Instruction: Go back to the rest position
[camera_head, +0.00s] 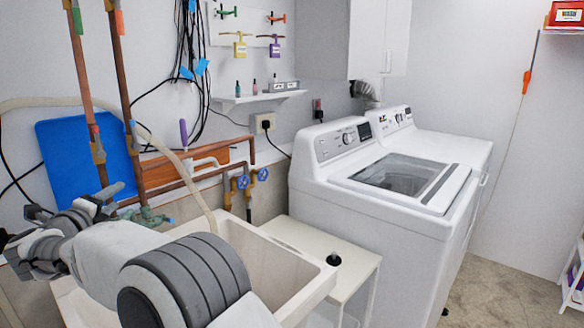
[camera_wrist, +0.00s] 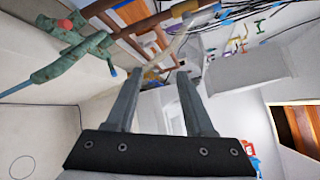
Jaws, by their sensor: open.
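My arm reaches across the left front of the head view, over the utility sink (camera_head: 315,285). My gripper shows in the wrist view (camera_wrist: 158,80), with its two dark fingers apart and nothing between them. In the head view the gripper end is at the left, near the blue board and the pipes, and its fingers are hard to make out.
A blue board (camera_head: 80,160), copper pipes (camera_head: 125,75) and valves (camera_head: 242,182) are close by the wall. A green pipe fitting (camera_wrist: 75,55) shows in the wrist view. A white side table (camera_head: 350,262) and a washer (camera_head: 385,190) stand right. Floor (camera_head: 515,260) is clear there.

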